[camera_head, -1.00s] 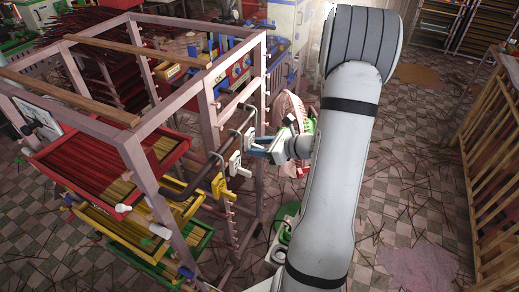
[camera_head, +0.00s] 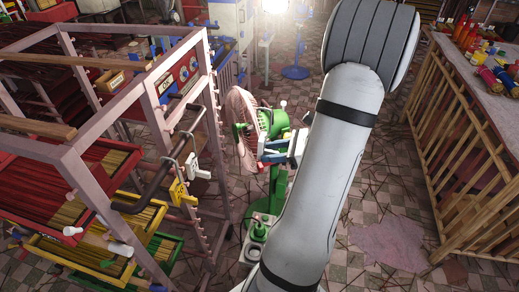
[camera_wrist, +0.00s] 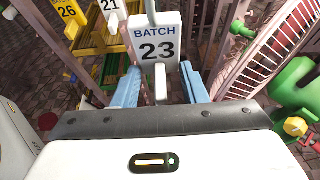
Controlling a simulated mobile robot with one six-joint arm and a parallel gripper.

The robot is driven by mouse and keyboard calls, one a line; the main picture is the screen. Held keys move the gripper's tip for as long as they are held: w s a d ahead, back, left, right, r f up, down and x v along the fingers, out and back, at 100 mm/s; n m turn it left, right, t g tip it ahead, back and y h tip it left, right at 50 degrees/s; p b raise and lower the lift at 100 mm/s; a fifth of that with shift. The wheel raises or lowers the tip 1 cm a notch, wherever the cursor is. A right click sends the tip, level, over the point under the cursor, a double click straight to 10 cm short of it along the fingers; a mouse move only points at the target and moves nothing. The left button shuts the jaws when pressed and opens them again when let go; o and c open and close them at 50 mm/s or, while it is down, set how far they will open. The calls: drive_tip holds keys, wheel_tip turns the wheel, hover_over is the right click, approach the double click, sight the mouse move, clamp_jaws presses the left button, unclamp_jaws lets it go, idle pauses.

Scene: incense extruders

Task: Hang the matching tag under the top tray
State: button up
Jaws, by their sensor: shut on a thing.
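My gripper (camera_wrist: 159,86) is shut on a white tag (camera_wrist: 157,30) reading "BATCH 23"; its blue fingers close around the tag's lower white tab. In the head view my gripper (camera_head: 270,149) is right of the rack, in front of the fan, and the held tag is hard to make out. The red top tray (camera_head: 70,213) is in the rack at left, above a yellow tray and a green tray. A yellow tag (camera_head: 178,191), "26" in the wrist view (camera_wrist: 66,14), and a white tag (camera_head: 197,167), "21" in the wrist view (camera_wrist: 110,8), hang on the rack.
A pink and green fan (camera_head: 243,128) stands close behind my gripper. The pinkish rack frame (camera_head: 160,125) has posts and pegs at left. A wooden slatted table (camera_head: 470,175) stands at right.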

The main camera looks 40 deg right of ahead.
drive_tip(key=shift+s+d+r+p, duration=0.15)
drive_tip(key=shift+r+p, duration=0.15)
drive_tip(key=shift+r, duration=0.1)
drive_tip(key=shift+r+p, duration=0.8)
drive_tip(key=shift+r, duration=0.1)
drive_tip(key=s+d+p, duration=0.1)
drive_tip(key=s+d, duration=0.4)
drive_tip(key=s, duration=0.2)
drive_tip(key=shift+d, duration=0.25)
